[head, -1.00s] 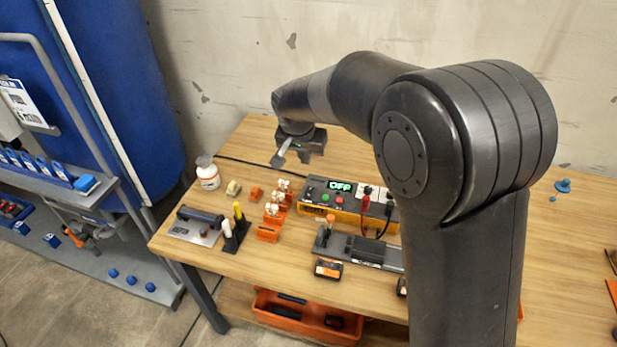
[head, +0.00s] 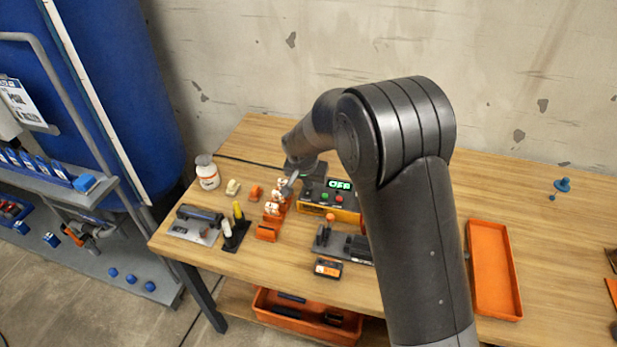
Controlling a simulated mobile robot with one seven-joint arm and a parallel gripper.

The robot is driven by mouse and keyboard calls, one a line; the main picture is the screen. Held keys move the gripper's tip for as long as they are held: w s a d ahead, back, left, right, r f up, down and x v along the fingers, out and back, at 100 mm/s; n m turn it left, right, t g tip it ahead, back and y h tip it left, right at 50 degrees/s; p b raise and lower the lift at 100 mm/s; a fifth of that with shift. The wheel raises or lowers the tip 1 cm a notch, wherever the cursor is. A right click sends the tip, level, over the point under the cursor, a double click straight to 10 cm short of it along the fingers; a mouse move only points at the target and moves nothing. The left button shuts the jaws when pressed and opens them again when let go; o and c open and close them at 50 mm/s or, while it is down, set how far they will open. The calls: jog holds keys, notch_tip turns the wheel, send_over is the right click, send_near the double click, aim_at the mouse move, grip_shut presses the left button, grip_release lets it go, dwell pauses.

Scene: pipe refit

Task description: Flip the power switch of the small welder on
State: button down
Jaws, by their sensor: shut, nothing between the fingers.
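The small welder (head: 343,214) is a dark and yellow box on the wooden table, with a lit green display (head: 340,184) and green and red buttons on its top panel. The display shows characters like "05A", too small to read surely. My arm hides the welder's right part. I cannot make out the power switch or its position. My gripper (head: 290,185) is shut and empty, low at the welder's left end, beside the white-and-orange parts. I cannot tell whether it touches the welder.
Left of the welder stand a white bottle (head: 207,172), small orange blocks and a black holder with a yellow and a white stick (head: 238,212). In front lies a dark fixture (head: 322,238). An empty orange tray (head: 512,285) lies at right. The table's back right is mostly clear.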

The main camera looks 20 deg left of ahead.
jog(key=shift+w, duration=0.1)
jog(key=shift+w+d+f+g, duration=0.1)
jog(key=shift+f+g, duration=0.05)
jog(key=shift+g, duration=0.15)
jog(key=shift+s+f, duration=0.1)
jog(key=shift+s, duration=0.9)
